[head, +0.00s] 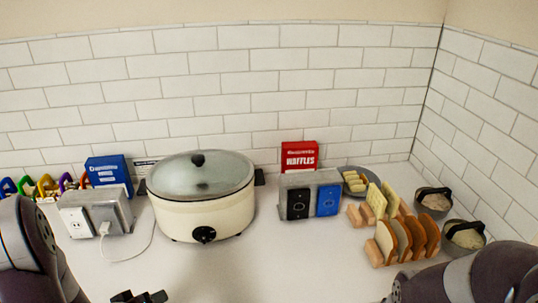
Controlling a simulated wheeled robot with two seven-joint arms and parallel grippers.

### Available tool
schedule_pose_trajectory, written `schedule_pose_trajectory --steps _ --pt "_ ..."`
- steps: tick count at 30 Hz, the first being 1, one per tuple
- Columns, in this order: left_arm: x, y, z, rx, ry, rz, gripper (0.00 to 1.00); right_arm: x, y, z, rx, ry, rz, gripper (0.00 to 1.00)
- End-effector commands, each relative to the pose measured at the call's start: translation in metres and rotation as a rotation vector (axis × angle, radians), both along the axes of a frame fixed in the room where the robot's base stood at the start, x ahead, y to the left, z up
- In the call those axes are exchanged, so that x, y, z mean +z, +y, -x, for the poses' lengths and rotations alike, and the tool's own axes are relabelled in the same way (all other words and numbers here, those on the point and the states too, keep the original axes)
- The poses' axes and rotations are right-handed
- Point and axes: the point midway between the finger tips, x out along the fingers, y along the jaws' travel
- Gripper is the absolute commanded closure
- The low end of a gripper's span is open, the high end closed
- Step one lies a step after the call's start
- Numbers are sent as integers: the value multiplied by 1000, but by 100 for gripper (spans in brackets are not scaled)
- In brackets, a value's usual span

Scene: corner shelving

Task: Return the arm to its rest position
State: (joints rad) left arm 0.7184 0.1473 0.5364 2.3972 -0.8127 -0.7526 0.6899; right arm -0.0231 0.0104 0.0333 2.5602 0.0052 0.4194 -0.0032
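My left arm (32,255) comes in at the bottom left. Black tips of what appears to be my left gripper (138,297) just show at the bottom edge, cut off by the frame. They are over the bare counter, with nothing visible in them, and their opening cannot be made out. My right arm (475,277) fills the bottom right corner. My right gripper is out of the frame. Both arms are in front of the counter items.
A cream slow cooker (203,205) with a glass lid stands mid-left. A wall outlet box (90,212) with cord is left. The front-middle counter (270,270) is clear.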

Motion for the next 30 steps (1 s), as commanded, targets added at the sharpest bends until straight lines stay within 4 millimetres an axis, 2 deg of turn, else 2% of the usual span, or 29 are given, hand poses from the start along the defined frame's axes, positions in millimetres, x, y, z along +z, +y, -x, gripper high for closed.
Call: schedule_pose_trajectory --steps 2,5,8,12,13,14,15,18,21,30 --pt "8 -6 -8 -67 94 -137 40 0 0 0 0 0 0 57" --pt "22 -23 -9 -157 232 -278 40 0 0 0 0 0 0 57" --pt "41 -58 2 -279 367 -349 40 0 0 0 0 0 0 57" --pt "65 -122 34 -491 513 -337 40 0 0 0 0 0 0 57" --pt "64 -133 41 -530 534 -328 40 -4 0 0 0 -1 0 57" --pt "32 -129 45 -524 557 -322 40 -30 0 -1 0 -2 0 57" --pt "17 -129 49 -529 578 -319 40 -42 0 0 0 -1 0 57" --pt "-5 -131 57 -541 616 -310 40 -59 0 0 0 2 0 57" --pt "-14 -132 61 -549 638 -305 40 -65 0 0 0 0 0 57" --pt "-13 -132 62 -549 641 -305 40 -65 0 0 0 0 0 57"
